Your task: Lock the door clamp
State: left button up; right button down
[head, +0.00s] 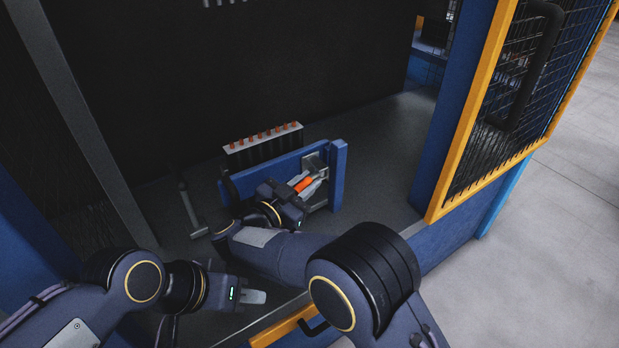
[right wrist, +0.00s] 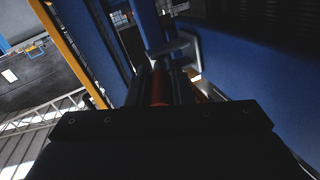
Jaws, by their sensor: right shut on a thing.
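The door clamp has an orange handle (head: 304,184) and a metal bracket (head: 316,163) at the right end of the blue door (head: 270,166). My right gripper (head: 307,187) is at the clamp, with its fingers shut around the orange handle. In the right wrist view the orange handle (right wrist: 160,88) shows between the dark fingers, with the blue post and metal bracket (right wrist: 172,50) behind it. The gripper body hides the lower part of the clamp. My left gripper (head: 252,297) hangs low at the left front, away from the clamp, and its finger gap cannot be made out.
A white rack with several orange-tipped pieces (head: 262,138) stands behind the blue door. A metal upright (head: 189,208) stands left of it. A yellow-framed mesh door (head: 470,125) is open at the right. A yellow edge with a black handle (head: 312,327) lies in front.

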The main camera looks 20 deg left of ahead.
jog(key=shift+a+m+h, duration=0.1)
jog(key=shift+m+h, duration=0.2)
jog(key=shift+h, duration=0.1)
jog(key=c, duration=1.3)
grip_release()
